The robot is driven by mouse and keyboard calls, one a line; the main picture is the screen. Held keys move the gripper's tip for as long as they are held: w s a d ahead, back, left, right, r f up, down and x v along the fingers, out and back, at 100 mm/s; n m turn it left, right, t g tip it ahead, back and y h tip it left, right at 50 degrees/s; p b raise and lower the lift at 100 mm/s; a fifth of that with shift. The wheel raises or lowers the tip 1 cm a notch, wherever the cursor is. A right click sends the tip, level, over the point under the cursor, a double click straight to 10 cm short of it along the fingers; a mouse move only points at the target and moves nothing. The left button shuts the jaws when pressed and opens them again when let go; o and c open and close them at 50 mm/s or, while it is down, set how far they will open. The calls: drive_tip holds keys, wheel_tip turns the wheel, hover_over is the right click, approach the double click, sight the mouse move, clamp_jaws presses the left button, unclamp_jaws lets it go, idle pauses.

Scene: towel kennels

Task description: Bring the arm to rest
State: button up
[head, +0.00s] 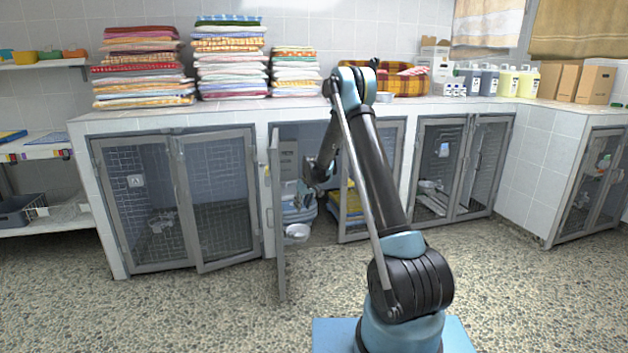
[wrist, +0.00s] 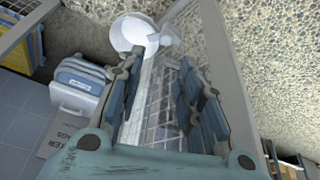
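My gripper (head: 306,192) is in front of the middle kennel, beside its swung-out left door (head: 279,225). In the wrist view my gripper (wrist: 160,85) has its two fingers apart, with a clear gap and nothing held between them. The mesh door (wrist: 157,95) shows through that gap, and I cannot tell how near the fingers are to it. My arm (head: 372,160) is stretched forward and bent down toward the kennel opening. The upper arm partly hides that opening in the head view.
A white bowl (head: 297,232) sits near the open door; it also shows in the wrist view (wrist: 133,32). A blue and white case (wrist: 80,80) stands inside the kennel. Folded towels (head: 231,60) are stacked on the tiled counter (head: 110,118). The speckled floor (head: 190,310) in front is clear.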

drive_tip(key=s+d+r+m, duration=0.1)
drive_tip(key=s+d+r, duration=0.5)
drive_tip(key=s+r, duration=0.25)
drive_tip(key=s+d+r+m+h, duration=0.1)
drive_tip(key=s+d+r, duration=0.5)
drive_tip(key=s, duration=0.4)
drive_tip(key=s+d+r+m, duration=0.2)
drive_tip(key=s+d+r, duration=0.3)
drive_tip(key=s+r, duration=0.45)
drive_tip(key=s+d+m, duration=0.1)
drive_tip(key=s+d, duration=0.2)
drive_tip(key=s, duration=0.6)
drive_tip(key=s+d, duration=0.3)
drive_tip(key=s, duration=0.6)
drive_tip(key=s+d+f+m, duration=0.1)
drive_tip(key=s+f, duration=0.3)
drive_tip(key=s, duration=0.3)
drive_tip(key=s+d+f+m+g+h, duration=0.1)
drive_tip(key=s+f, duration=0.3)
drive_tip(key=s, duration=0.3)
drive_tip(key=shift+d, duration=0.25)
